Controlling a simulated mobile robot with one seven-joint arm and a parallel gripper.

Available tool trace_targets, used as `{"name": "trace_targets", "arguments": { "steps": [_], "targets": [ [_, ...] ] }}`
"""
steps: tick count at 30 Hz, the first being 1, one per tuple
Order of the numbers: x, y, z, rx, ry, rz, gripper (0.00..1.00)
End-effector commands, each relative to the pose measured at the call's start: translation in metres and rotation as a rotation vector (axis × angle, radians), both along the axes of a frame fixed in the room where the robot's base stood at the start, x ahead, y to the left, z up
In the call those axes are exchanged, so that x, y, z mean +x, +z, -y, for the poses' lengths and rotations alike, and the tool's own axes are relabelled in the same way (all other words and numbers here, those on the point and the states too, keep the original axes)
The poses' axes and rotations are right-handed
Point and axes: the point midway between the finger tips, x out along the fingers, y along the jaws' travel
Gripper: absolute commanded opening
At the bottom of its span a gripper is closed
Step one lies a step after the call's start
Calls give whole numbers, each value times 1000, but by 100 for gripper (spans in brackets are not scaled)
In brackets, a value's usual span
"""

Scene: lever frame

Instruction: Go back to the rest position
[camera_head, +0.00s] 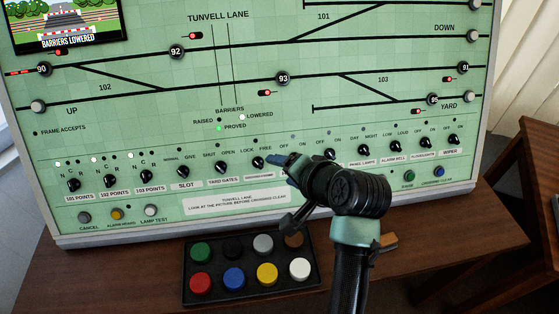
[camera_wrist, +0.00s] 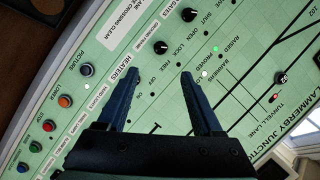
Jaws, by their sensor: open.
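My gripper (camera_head: 280,163) is in front of the lower middle of the green signal panel (camera_head: 215,75), by the row of rotary knobs. In the wrist view my gripper (camera_wrist: 158,76) has its two dark blue fingers spread apart, with nothing between them. A black knob marked lock and free (camera_wrist: 160,47) lies just beyond the fingertips, and another black knob (camera_wrist: 188,14) is farther off. Part of the knob row is hidden behind my gripper and wrist in the head view. I cannot tell whether the fingertips touch the panel.
A black tray (camera_head: 187,270) of coloured round buttons lies on the brown desk (camera_head: 120,275) below the panel, left of my arm. The screen (camera_head: 70,22) reads "BARRIERS LOWERED". The green proved lamp (camera_head: 219,128) is lit. A wooden piece of furniture (camera_head: 525,190) stands at right.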

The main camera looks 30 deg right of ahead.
Motion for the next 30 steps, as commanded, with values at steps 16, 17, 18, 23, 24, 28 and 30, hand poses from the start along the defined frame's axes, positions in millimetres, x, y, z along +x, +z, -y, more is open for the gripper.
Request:
{"name": "trace_targets", "arguments": {
  "steps": [16,17,18,23,24,28,30],
  "targets": [
    [46,153,-43,-418,84,370,68],
    [47,175,-51,-473,89,424,68],
    [48,204,-62,-543,94,495,68],
    [28,316,-110,-797,82,780,68],
    [18,343,-122,-854,70,851,68],
    [-25,418,-158,-1016,10,1069,68],
    [-50,448,-173,-1082,-29,1163,68]
  ]
}}
